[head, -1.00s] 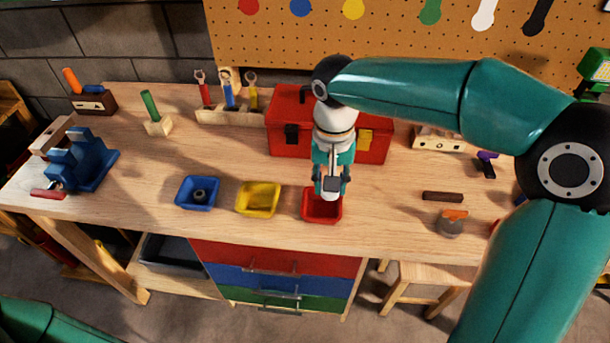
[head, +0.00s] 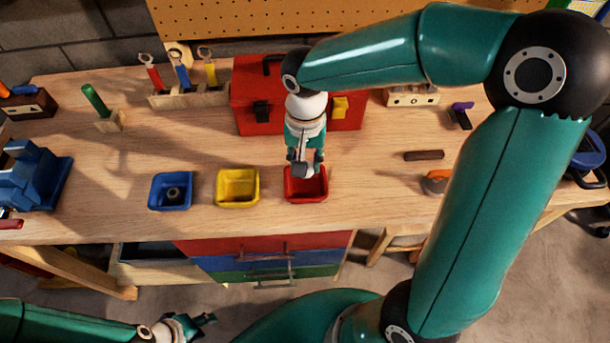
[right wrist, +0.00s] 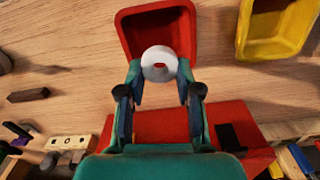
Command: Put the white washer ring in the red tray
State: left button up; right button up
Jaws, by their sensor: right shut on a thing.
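The white washer ring (right wrist: 147,63) shows in the right wrist view, held between the fingertips of my right gripper (right wrist: 160,80). The red tray (right wrist: 130,30) lies behind and below the ring there. In the head view my right gripper (head: 304,164) points down over the back part of the red tray (head: 306,197); the ring is hard to make out there. I cannot tell the exact height of the ring above the tray. My left gripper (head: 198,322) is low at the bottom left, in front of the bench and away from the trays; its finger gap is unclear.
A yellow tray (head: 238,203) and a blue tray (head: 170,205) with a dark ring-shaped piece (head: 173,192) stand left of the red tray. A red toolbox (head: 245,95) stands behind it. A dark bar (head: 424,155) lies to the right. The bench front (head: 130,218) is clear.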

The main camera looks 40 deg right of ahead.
aim_at(306, 186)
notch_tip(306, 186, down, 7)
jog(key=shift+f, duration=0.1)
jog(key=shift+s, duration=0.1)
dwell(0.3)
jog(key=o, duration=0.4)
jog(key=shift+c, duration=0.2)
jog(key=shift+o, duration=0.8)
notch_tip(306, 186, up, 12)
